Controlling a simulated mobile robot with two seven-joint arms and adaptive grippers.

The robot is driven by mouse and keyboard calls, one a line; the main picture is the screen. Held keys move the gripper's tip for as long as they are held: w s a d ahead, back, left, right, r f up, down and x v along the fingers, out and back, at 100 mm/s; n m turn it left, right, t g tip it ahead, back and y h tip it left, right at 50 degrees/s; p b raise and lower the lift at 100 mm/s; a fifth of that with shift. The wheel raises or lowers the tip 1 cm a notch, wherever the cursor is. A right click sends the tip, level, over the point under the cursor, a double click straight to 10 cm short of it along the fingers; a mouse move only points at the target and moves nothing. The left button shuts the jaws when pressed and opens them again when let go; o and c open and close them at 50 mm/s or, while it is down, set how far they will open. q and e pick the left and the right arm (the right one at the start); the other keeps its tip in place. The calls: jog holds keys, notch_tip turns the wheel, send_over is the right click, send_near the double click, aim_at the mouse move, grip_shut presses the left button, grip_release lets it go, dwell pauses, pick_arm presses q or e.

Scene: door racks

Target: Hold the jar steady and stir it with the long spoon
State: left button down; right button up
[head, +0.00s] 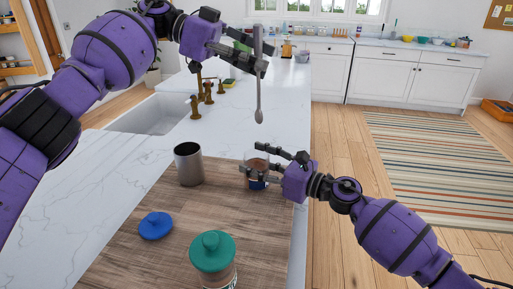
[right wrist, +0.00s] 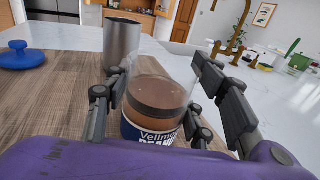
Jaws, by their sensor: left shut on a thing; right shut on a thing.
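The jar (head: 257,184) is clear with brown contents, a blue label and no lid on it. It stands on the wooden board (head: 130,205). My right gripper (head: 250,161) is shut around it from the right. In the right wrist view the jar (right wrist: 154,100) sits between the fingers. The long spoon (head: 259,100) is grey and hangs nearly upright, bowl down. My left gripper (head: 260,62) is shut on its upper part. The spoon's bowl is above the jar and clear of it.
A metal cup (head: 188,164) stands on the board left of the jar. A blue knobbed lid (head: 156,226) lies near the board's left edge. A jar with a green lid (head: 212,252) stands at the front. A sink (head: 155,115) and brass taps (head: 207,92) are behind.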

pick_arm(q)
notch_tip(320, 180, down, 6)
jog(key=n+t, duration=0.3)
jog(key=t, duration=0.1)
jog(key=shift+a+n+t, duration=0.1)
jog(key=shift+n+t, duration=0.2)
jog(key=shift+n, duration=0.1)
notch_tip(320, 180, down, 12)
dwell(1.0)
jog(key=shift+f, duration=0.1)
dwell(0.4)
